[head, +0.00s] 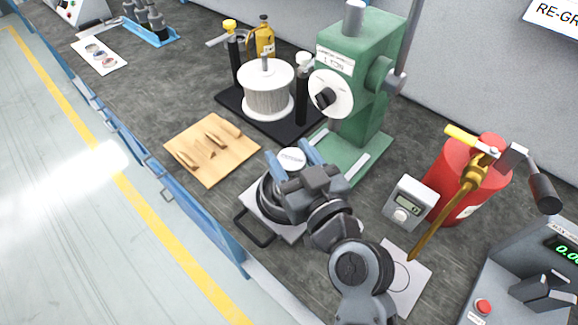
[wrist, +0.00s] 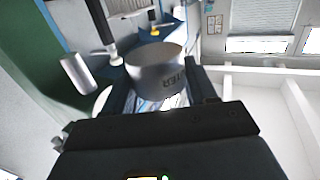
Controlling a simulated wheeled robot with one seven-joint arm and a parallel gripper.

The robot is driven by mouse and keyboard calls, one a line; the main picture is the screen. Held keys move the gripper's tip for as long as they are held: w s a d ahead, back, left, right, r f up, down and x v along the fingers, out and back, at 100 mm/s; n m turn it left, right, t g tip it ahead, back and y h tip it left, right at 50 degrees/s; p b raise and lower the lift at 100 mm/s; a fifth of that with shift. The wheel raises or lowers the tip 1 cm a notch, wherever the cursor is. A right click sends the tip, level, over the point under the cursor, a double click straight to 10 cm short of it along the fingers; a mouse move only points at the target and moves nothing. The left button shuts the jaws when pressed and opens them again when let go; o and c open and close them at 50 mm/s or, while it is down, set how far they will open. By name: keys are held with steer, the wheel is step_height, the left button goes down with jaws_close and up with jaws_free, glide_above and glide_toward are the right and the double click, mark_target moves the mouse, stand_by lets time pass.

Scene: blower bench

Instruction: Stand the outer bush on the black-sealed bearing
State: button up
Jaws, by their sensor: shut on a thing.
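My gripper (head: 292,162) is shut on the outer bush (head: 292,158), a pale metal ring with lettering on it, held between blue fingertips. In the wrist view the bush (wrist: 160,72) shows as a silver cylinder between the dark fingers, with letters ending in "TER". Below and left of the gripper in the head view is a dark round part (head: 268,205), on a light plate with a black handle; it may be the black-sealed bearing. My gripper hides much of it, and I cannot tell whether the bush touches it.
A green press (head: 365,95) stands just behind. A wooden board (head: 205,165) with small tools lies left, and a black base (head: 232,97) with a metal drum stands beyond. A grey gauge box (head: 410,204), red cylinder (head: 462,185) and marked sheet (head: 412,272) are right.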

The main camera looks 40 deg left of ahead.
mark_target(289, 175)
steer(key=shift+a+f, duration=0.15)
steer(key=shift+a, duration=0.15)
steer(key=shift+f, duration=2)
steer(key=shift+f+b, duration=0.55)
steer(key=shift+b, duration=0.45)
steer(key=o, duration=1.2)
steer(key=shift+r, duration=0.1)
